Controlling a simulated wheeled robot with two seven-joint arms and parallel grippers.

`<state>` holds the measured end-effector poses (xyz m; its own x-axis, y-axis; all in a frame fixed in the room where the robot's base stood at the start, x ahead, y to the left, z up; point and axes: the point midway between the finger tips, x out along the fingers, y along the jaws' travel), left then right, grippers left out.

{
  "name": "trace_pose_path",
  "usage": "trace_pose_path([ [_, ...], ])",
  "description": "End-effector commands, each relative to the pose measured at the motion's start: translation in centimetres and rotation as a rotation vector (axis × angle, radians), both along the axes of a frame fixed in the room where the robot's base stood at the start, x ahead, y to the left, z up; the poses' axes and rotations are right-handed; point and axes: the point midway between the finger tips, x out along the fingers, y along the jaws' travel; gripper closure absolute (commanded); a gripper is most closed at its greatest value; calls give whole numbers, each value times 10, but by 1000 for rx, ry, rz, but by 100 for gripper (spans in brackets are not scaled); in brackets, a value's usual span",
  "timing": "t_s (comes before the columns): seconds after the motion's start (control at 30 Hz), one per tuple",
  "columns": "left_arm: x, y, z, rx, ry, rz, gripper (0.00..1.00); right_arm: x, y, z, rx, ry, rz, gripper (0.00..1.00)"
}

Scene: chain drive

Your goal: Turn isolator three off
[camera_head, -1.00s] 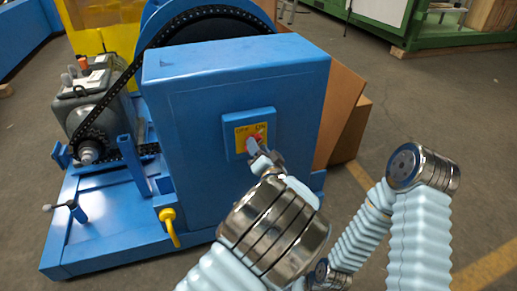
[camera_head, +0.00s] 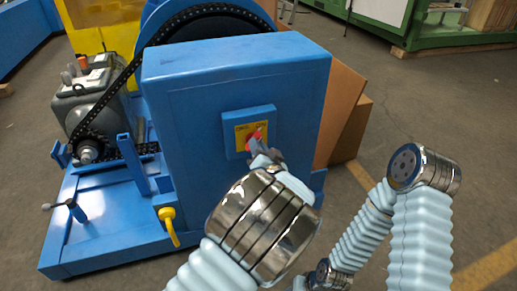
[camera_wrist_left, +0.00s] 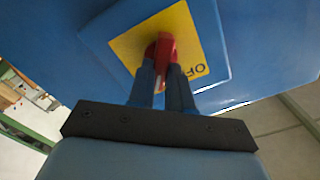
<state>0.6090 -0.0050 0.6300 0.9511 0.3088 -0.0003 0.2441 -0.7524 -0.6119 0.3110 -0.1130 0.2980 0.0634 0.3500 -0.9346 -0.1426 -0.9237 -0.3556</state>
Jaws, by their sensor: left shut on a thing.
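The isolator is a red handle (camera_head: 254,137) on a yellow plate (camera_head: 241,134), set in a raised blue square on the front of a blue cabinet (camera_head: 200,110). No isolator number is readable. The wrist view shows the red handle (camera_wrist_left: 165,47) upright in the picture, with the letters OFF on the yellow plate (camera_wrist_left: 133,45) to its lower right. My left gripper (camera_wrist_left: 162,72) is shut on the handle, one finger on each side. In the head view my left gripper (camera_head: 262,154) reaches the handle from below right. My right arm is at the right; its gripper is not visible.
A large chain wheel (camera_head: 208,18) and a grey motor (camera_head: 88,97) stand behind and left of the cabinet. A yellow hook-shaped part (camera_head: 169,224) sticks out at its lower left. Brown boxes (camera_head: 345,120) stand behind its right side. The floor at right is open.

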Motion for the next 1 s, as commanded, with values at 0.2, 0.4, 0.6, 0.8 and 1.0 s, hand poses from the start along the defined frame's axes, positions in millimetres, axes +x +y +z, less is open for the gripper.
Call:
trace_pose_path([
  [0.2, 0, 1, -4, -174, -55, 1, 100, 2, -5, -17, -7, -3, -8, 57],
  [0.4, -1, 2, -4, -355, -114, 0, 100, 4, -10, -33, -14, -8, -17, 57],
  [0.6, -1, 3, -4, -537, -173, 1, 100, 6, -15, -50, -22, -11, -26, 57],
  [0.8, -2, 4, -4, -717, -232, 1, 100, 7, -17, -69, -24, -12, -30, 57],
  [1.0, -2, 5, -5, -898, -290, 0, 100, 6, -14, -89, -18, -8, -26, 57],
])
